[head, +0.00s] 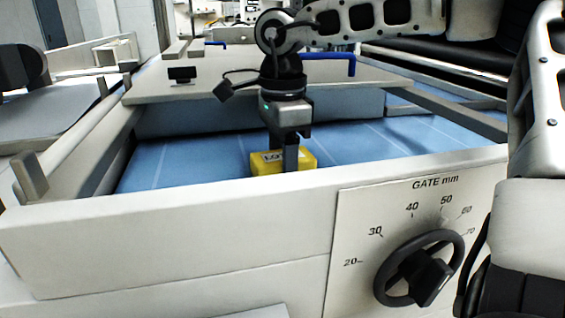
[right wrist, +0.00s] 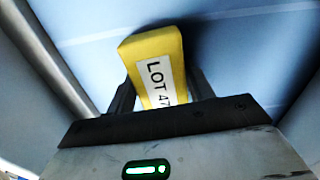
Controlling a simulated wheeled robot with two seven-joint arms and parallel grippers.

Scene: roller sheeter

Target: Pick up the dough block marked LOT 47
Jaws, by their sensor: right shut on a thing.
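The yellow dough block (head: 266,166) is over the blue belt (head: 200,160), just behind the machine's front wall in the head view. In the right wrist view the block (right wrist: 150,52) has a white label reading LOT 47, its end partly hidden by my gripper. My right gripper (head: 290,160) reaches down from above and is shut on the block, one dark finger on each side in the right wrist view. I cannot tell whether the block touches the belt. My left gripper is not in view.
A cream front wall (head: 180,220) stands before the belt. The gate dial (head: 420,268), marked in mm, is at front right. A cream cover (head: 230,75) spans behind the block, and a side rail (head: 85,150) borders the belt on the left. The belt beside the block is clear.

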